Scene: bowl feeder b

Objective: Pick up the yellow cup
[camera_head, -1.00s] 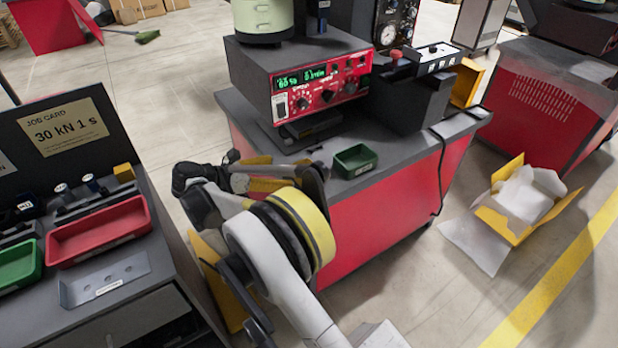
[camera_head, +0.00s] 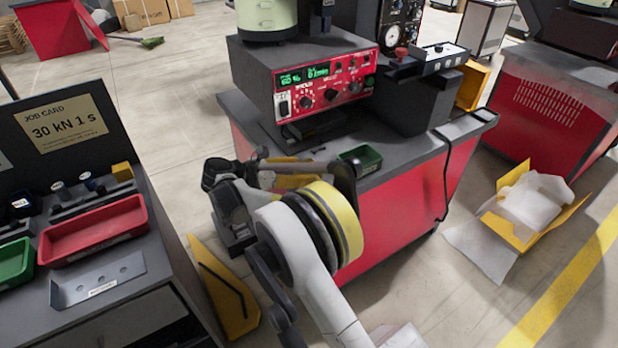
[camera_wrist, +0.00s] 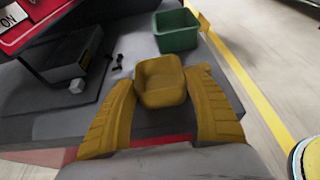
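The yellow cup (camera_wrist: 160,82) is mustard-coloured and stands on the dark grey bench top (camera_wrist: 30,105) in the wrist view. My gripper (camera_wrist: 161,78) is open, with one yellow finger on the left and one on the right of the cup.
A green bin (camera_head: 364,158) stands on the bench just beyond the cup; it also shows in the wrist view (camera_wrist: 177,30). A red-fronted control unit (camera_head: 318,92) stands behind.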

